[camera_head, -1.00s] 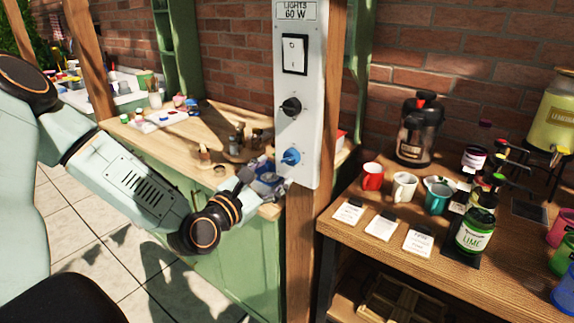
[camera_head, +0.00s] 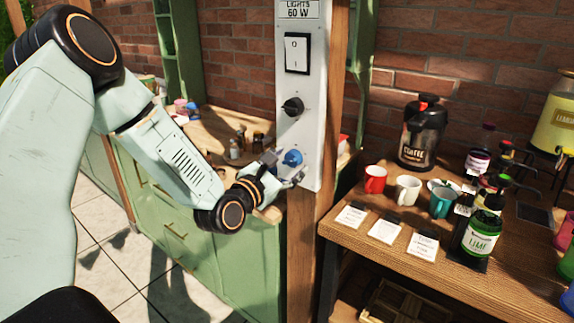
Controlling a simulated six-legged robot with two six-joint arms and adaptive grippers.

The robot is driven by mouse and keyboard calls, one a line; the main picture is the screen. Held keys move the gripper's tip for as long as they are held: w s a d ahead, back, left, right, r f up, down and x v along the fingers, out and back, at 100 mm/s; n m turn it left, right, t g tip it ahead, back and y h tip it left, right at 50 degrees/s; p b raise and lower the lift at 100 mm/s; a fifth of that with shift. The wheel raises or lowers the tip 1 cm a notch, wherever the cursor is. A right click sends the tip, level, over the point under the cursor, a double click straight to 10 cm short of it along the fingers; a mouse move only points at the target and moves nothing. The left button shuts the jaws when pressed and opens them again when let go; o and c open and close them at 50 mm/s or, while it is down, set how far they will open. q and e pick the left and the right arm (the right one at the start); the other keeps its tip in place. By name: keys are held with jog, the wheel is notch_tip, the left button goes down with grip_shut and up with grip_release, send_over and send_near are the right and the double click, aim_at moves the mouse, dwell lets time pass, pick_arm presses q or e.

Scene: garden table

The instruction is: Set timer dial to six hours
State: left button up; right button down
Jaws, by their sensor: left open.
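The white control panel (camera_head: 313,110) is fixed to a wooden post and reads "LIGHTS 60 W" at its top. It carries a rocker switch (camera_head: 297,53), a black dial (camera_head: 292,107) below it and a blue dial (camera_head: 292,158) near the bottom. I cannot read the dial markings or tell from labels which is the timer. My left gripper (camera_head: 285,171) is open at the panel's lower left, close to the blue dial. Whether its fingers touch the dial is unclear. My right gripper is not in view.
The wooden post (camera_head: 302,255) runs down below the panel. On the right, a wooden counter (camera_head: 350,236) holds mugs, cards, bottles and a coffee urn (camera_head: 421,135). A green cabinet (camera_head: 245,262) with a wooden top stands behind my left arm.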

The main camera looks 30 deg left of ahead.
pick_arm(q)
jog(key=shift+d, duration=0.1)
jog(key=shift+c, duration=0.7)
jog(key=shift+s, duration=0.1)
jog(key=c, duration=1)
jog(key=shift+c, duration=0.2)
